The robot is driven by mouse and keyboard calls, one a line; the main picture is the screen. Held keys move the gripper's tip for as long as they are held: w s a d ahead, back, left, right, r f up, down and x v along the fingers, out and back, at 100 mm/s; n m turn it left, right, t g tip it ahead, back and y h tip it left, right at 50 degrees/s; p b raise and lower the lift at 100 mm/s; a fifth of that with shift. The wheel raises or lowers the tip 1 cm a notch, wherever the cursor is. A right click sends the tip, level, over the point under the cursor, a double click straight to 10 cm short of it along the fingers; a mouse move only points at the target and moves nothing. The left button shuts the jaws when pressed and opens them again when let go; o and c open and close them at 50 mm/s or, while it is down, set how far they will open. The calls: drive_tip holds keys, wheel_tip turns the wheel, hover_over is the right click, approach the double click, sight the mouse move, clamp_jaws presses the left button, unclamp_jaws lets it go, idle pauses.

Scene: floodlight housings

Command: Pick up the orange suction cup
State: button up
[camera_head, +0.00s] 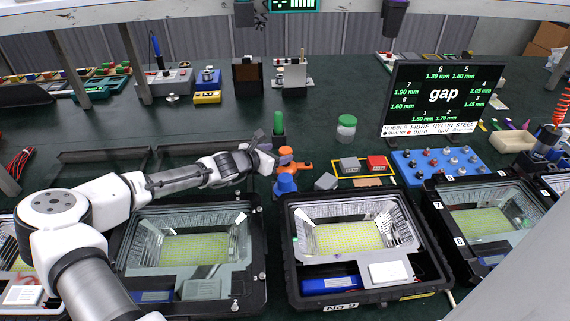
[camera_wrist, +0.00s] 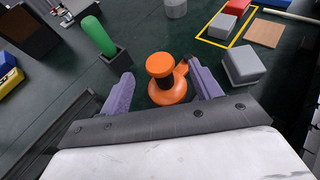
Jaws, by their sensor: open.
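The orange suction cup (camera_head: 287,161) stands upright on the dark green bench, behind the middle floodlight housings; it has an orange top, a dark middle and an orange base. In the wrist view the orange suction cup (camera_wrist: 164,76) is between and just beyond the two fingers of my gripper (camera_wrist: 164,95). My gripper is open and empty, with a gap on both sides of the cup. In the head view my gripper (camera_head: 268,160) is just left of the cup, its fingers hard to make out. A blue piece (camera_head: 286,184) is close in front of the cup.
A green-handled item in a dark holder (camera_wrist: 104,41) stands close behind and left. A grey block (camera_wrist: 243,65) lies to the right, near a yellow-outlined area with a red block (camera_head: 377,162). The middle floodlight housing (camera_head: 284,240) is in front.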

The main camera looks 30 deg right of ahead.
sight(286, 149)
drive_tip(key=p+x, duration=0.2)
drive_tip(key=x, duration=0.2)
drive_tip(key=shift+w+d+r, duration=0.1)
drive_tip(key=shift+d, duration=0.1)
drive_tip(key=shift+w+d+f, duration=0.25)
drive_tip(key=shift+d+f, duration=0.1)
drive_tip(key=shift+d, duration=0.15)
drive_tip(key=shift+c, duration=0.2)
clamp_jaws()
drive_tip(key=shift+r, duration=0.15)
